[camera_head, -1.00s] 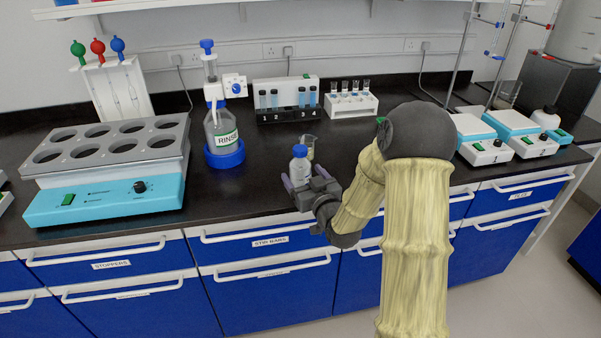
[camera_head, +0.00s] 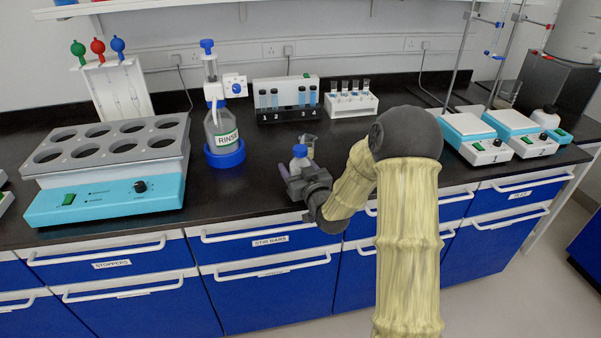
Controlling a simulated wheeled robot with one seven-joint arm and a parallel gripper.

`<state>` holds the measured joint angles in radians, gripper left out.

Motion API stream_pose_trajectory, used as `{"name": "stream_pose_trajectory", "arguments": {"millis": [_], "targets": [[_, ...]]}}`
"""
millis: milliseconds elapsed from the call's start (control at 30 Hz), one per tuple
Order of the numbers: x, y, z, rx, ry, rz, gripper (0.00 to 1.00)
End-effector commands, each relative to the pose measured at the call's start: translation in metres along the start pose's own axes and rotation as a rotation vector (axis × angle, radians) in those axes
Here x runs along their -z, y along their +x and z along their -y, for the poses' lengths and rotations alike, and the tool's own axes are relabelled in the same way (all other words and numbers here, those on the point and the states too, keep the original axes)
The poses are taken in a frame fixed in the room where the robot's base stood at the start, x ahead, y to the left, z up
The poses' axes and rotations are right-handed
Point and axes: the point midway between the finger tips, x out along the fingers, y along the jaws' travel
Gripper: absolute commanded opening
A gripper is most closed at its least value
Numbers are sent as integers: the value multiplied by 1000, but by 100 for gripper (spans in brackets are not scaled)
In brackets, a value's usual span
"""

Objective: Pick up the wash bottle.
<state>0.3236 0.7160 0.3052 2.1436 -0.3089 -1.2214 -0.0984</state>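A small pale bottle with a blue cap (camera_head: 299,157) stands upright on the black bench, left of the middle. It is the bottle at my gripper; its label is too small to read here, so I cannot confirm it is the wash bottle. My gripper (camera_head: 292,173) is low at the bench's front part, just in front of the bottle. One purple finger shows left of the bottle with a slight gap, so the gripper looks open. The gripper's body hides the bottle's lower part, and the other finger is not clear.
A small glass beaker (camera_head: 311,146) stands close behind the bottle. The RINSE dispenser bottle (camera_head: 221,130) stands in a blue base to the left. A tube rack (camera_head: 352,105) is behind. A white bottle (camera_head: 546,117) stands far right, past hotplates (camera_head: 483,147). Bench right of the beaker is partly clear.

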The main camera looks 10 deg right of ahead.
Motion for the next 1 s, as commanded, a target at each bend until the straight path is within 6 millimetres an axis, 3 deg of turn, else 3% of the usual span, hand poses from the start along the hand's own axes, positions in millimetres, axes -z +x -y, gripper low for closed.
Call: {"name": "stream_pose_trajectory", "arguments": {"millis": [33,100,533,1000], "targets": [[0,0,0,0,0,0,51],[0,0,0,0,0,0,40],[10,0,0,0,-1,-4,40],[92,0,0,0,-2,-5,40]]}}
